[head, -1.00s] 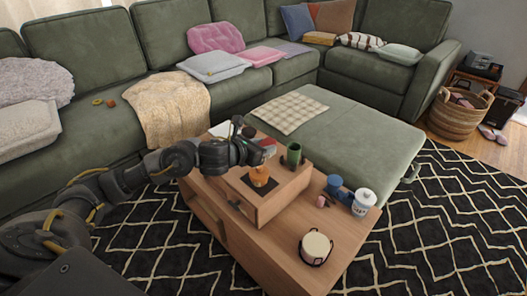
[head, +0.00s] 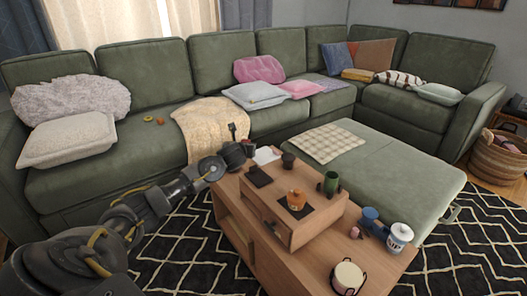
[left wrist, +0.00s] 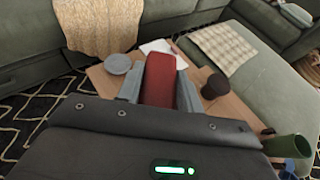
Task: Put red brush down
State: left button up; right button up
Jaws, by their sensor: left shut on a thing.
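My left gripper (head: 246,150) reaches in from the left and is over the far left end of the wooden coffee table (head: 345,230). It is shut on the red brush (left wrist: 158,80). In the left wrist view the brush's red body stands out between the two grey fingers (left wrist: 158,88), with the table top behind it. In the head view the brush is mostly hidden by the gripper. I cannot tell whether the brush touches the table. My right gripper is not in view.
Near the gripper are white paper (head: 267,155), a dark flat item (head: 259,176) and a dark cup (head: 288,161). An orange item (head: 296,199), green mug (head: 331,184), blue item (head: 370,217), white jar (head: 399,236) and cream candle (head: 348,276) stand farther right. A green sofa (head: 90,180) is behind.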

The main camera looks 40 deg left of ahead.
pick_arm(q)
jog(key=s+a+f+n+g+y, duration=0.2)
jog(key=s+a+n+g+y, duration=0.15)
jog(key=s+a+n, duration=0.35)
jog(key=d+r+m+t+h, duration=0.2)
jog(key=d+r+m, duration=0.2)
jog(key=d, duration=0.8)
jog(key=d+r+m+t+h, duration=0.2)
jog(key=d+r+m, duration=0.2)
jog(key=d, duration=0.8)
jog(key=s+d+r+m+h, duration=0.2)
jog(key=s+d+r, duration=0.1)
jog(key=d, duration=0.4)
jog(key=s+d+r+m+t+h, duration=0.1)
jog(key=s+d+r+m+h, duration=0.1)
jog(key=d+r, duration=0.3)
jog(key=s+d+h, duration=0.1)
jog(key=d, duration=0.2)
jog(key=shift+s+d+r+m+h, duration=0.15)
jog(key=shift+s+d+m+h, duration=0.15)
jog(key=shift+s+h, duration=0.05)
